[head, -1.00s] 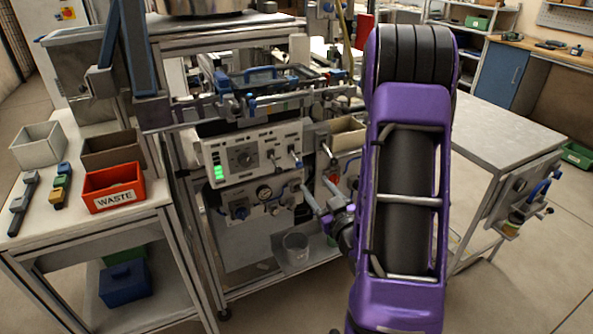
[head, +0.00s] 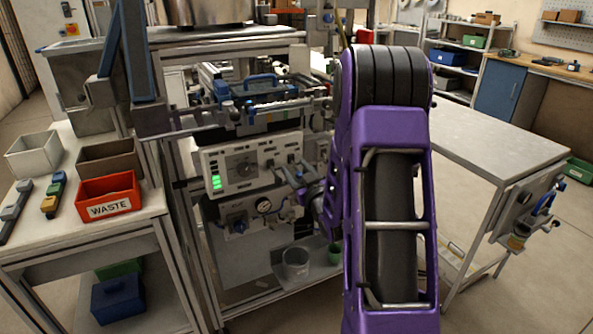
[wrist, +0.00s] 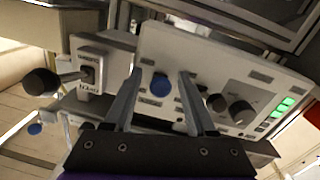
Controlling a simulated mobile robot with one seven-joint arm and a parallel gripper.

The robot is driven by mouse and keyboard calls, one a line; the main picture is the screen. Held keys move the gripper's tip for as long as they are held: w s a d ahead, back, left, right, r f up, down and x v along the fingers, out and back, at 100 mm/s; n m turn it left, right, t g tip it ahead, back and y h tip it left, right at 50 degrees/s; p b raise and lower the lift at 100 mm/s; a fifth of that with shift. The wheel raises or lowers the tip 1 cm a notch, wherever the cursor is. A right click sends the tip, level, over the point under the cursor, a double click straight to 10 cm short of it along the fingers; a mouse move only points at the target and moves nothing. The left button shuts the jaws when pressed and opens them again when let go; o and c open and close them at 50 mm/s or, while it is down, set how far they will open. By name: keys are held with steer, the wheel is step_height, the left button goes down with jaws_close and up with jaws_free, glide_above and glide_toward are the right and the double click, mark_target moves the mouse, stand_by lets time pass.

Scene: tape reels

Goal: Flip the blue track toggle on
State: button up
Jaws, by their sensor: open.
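The blue track toggle shows in the wrist view as a round blue tip (wrist: 160,86) on the pale control panel (wrist: 208,52). It lies between the two fingers of my gripper (wrist: 160,74), with a visible gap on each side. Which way the toggle leans, I cannot tell. My gripper (head: 290,173) is open and empty, close in front of the right part of the control panel (head: 215,163) in the head view. There the fingers and wrist partly hide the panel's switches.
A dark-tipped switch (wrist: 215,102) and a dial (wrist: 240,111) sit beside the blue tip. A black ball lever (wrist: 40,82) stands out on the left in the wrist view. A red waste bin (head: 108,195) stands on the left bench.

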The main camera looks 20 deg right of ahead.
jaws_close()
stand_by(0.3)
stand_by(1.2)
